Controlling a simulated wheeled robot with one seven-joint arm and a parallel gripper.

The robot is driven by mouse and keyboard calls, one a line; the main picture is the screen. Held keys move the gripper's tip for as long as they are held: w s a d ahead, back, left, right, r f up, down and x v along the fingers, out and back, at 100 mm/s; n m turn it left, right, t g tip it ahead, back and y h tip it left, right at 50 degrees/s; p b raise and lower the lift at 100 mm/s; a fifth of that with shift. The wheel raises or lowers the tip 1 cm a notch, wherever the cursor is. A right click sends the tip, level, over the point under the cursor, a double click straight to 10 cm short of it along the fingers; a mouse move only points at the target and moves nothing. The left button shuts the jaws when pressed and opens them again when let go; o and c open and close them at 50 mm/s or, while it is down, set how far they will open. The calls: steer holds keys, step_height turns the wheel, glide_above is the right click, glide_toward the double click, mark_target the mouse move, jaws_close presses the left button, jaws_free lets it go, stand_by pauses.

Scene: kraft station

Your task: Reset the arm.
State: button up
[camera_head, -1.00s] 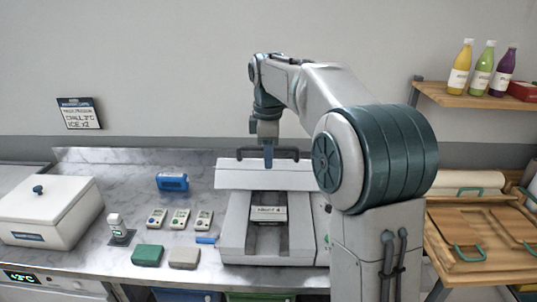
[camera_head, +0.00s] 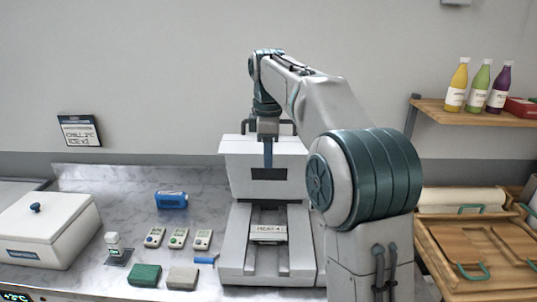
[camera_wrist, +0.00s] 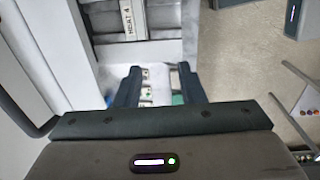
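My gripper (camera_head: 268,160) points down in front of the raised lid (camera_head: 235,165) of a white press-like machine (camera_head: 234,262). In the wrist view my gripper (camera_wrist: 158,72) has its two dark fingers spread apart, with nothing held between them. A "HEAT 4" label (camera_head: 268,229) sits in the machine's bed, and the label (camera_wrist: 128,18) also shows in the wrist view. My arm hides the machine's right side.
A white lidded box (camera_head: 45,225) stands at the left. A blue device (camera_head: 172,200), several small devices, a green block (camera_head: 145,275) and a grey block (camera_head: 183,277) lie on the marble counter (camera_head: 110,190). Bottles stand on the right shelf (camera_head: 470,118), above wooden trays (camera_head: 450,245).

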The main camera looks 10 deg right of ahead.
steer(key=s+d+f+m+t+b, duration=0.1)
steer(key=s+f+m+b, duration=0.1)
steer(key=s+f+m, duration=0.3)
steer(key=s+d+f+m+t+b, duration=0.1)
steer(key=s+f+m, duration=0.4)
steer(key=s, duration=0.9)
steer(key=s+d+f+m+t+b, duration=0.1)
steer(key=s+f+m, duration=0.4)
steer(key=s+f, duration=0.5)
steer(key=shift+d+m+b, duration=0.4)
steer(key=shift+d+b, duration=0.05)
steer(key=shift+b, duration=0.8)
